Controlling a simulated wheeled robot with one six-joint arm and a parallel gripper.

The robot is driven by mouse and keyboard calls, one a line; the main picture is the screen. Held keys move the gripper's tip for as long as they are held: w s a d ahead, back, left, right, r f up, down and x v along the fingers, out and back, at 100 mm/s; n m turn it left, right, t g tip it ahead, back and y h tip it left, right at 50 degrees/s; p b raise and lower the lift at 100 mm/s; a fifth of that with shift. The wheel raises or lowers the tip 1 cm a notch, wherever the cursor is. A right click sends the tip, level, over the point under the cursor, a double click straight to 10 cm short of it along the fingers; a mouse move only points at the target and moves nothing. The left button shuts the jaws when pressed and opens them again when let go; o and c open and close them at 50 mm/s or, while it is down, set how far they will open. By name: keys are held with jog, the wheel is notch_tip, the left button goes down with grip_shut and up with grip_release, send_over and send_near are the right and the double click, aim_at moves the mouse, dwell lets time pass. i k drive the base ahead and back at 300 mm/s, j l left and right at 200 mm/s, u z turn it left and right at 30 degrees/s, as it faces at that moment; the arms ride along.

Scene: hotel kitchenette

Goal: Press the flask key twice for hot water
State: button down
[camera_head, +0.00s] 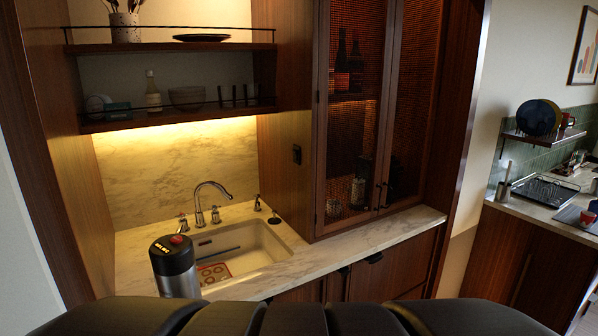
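The flask (175,272) has a steel body and a black lid with a red key (176,239) on top. Small light markings show on the lid's front. It stands upright at the left front of the sink, and its base is hidden behind the dark rounded shapes along the bottom edge. My gripper is not in view, and nothing is seen touching the key.
A marble counter (335,236) holds a white sink (240,248) with a chrome tap (208,196) behind the flask. Two shelves (180,117) hang above. A tall mesh-door cabinet (375,120) stands at the right. The counter front right of the sink is clear.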

aim_at(174, 240)
jog(key=k+j+z, duration=0.2)
jog(key=k, duration=0.15)
jog(key=k+j+u, duration=0.2)
jog(key=k+l, duration=0.5)
